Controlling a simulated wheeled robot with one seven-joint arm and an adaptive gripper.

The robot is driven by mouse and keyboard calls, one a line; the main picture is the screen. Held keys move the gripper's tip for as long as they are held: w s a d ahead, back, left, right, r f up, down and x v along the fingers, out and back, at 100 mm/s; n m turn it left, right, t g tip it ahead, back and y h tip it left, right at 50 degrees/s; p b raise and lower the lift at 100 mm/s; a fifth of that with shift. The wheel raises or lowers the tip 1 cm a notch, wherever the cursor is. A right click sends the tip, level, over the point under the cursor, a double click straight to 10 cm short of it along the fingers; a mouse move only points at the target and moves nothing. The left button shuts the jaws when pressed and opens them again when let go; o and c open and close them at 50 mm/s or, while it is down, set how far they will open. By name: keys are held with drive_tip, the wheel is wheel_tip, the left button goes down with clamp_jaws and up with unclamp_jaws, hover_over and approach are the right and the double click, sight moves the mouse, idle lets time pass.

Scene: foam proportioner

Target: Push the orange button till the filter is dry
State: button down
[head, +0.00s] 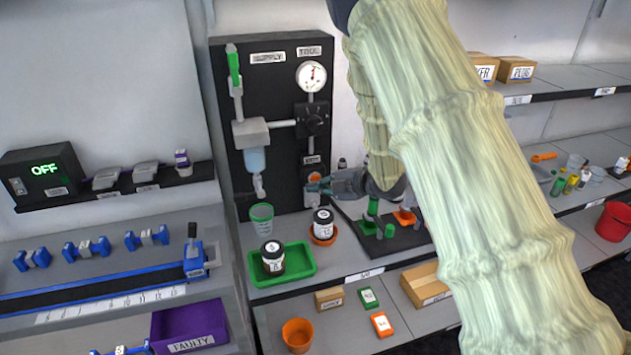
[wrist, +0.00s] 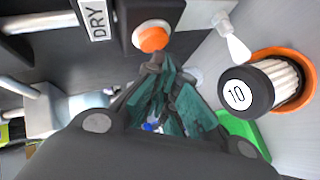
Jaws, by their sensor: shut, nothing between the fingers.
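The orange button (wrist: 152,39) sits in a white ring on the black panel by the "DRY" label (wrist: 95,18); the head view shows it low on the panel (head: 315,177). My gripper (wrist: 156,62) is shut and empty, its teal fingertips right at the button's edge; I cannot tell whether they touch it. In the head view my gripper (head: 318,187) is in front of the panel's lower right. A black-capped, white pleated filter marked 10 (wrist: 283,78) stands in an orange dish (wrist: 305,98). In the head view it stands below the panel (head: 323,226). Its dampness cannot be told.
Another black-capped filter (head: 272,258) stands on a green tray (head: 300,262) to the left. A clear cup (head: 262,219) stands behind it. A pressure gauge (head: 311,77) is higher on the panel. Green and orange parts (head: 405,216) stand right of my gripper.

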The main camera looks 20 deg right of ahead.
drive_tip(key=shift+s, duration=0.25)
drive_tip(key=shift+s+d, duration=0.1)
drive_tip(key=shift+s, duration=2.4)
